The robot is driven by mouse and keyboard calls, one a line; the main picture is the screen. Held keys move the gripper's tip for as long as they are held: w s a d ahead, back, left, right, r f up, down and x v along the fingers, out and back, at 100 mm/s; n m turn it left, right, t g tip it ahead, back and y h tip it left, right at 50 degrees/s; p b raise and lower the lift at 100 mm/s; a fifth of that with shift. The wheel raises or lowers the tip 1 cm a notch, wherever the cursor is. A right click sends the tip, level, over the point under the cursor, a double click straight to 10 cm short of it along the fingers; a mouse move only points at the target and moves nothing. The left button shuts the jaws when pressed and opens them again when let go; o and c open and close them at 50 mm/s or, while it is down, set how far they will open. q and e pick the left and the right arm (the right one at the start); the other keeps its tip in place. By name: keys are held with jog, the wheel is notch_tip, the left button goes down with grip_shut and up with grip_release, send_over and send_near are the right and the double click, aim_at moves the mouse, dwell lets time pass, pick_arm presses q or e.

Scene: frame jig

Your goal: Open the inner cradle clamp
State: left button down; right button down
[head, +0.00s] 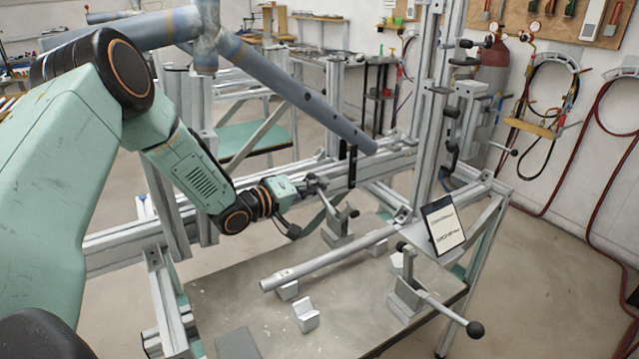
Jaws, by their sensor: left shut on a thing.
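The inner cradle clamp (338,232) stands on the grey jig table near the aluminium rail, past the tube's left side. My left arm reaches in from the left, and its left gripper (312,188) is at the upper part of this clamp, shut on its handle. A grey tube (330,258) lies between the two clamps. My right gripper is not in view.
A blue-grey bike frame (290,88) hangs over the jig, above my wrist. Small metal blocks (306,314) sit on the table (250,297). A tablet (443,224) stands at the right by the upright post (432,110). The table's front middle is mostly clear.

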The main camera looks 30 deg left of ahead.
pick_arm(q)
jog(key=shift+w+a+f+n+g, duration=0.1)
jog(key=shift+a+f+n+g, duration=0.2)
jog(key=shift+f+n, duration=0.6)
jog(key=shift+r, duration=0.1)
jog(key=c, duration=1.4)
grip_release()
jog(key=shift+a, duration=0.15)
jog(key=shift+c, duration=0.2)
jog(key=shift+d, duration=0.2)
jog(key=shift+a, duration=0.1)
jog(key=v, duration=0.7)
jog(key=shift+s, duration=0.25)
jog(key=shift+a, duration=0.1)
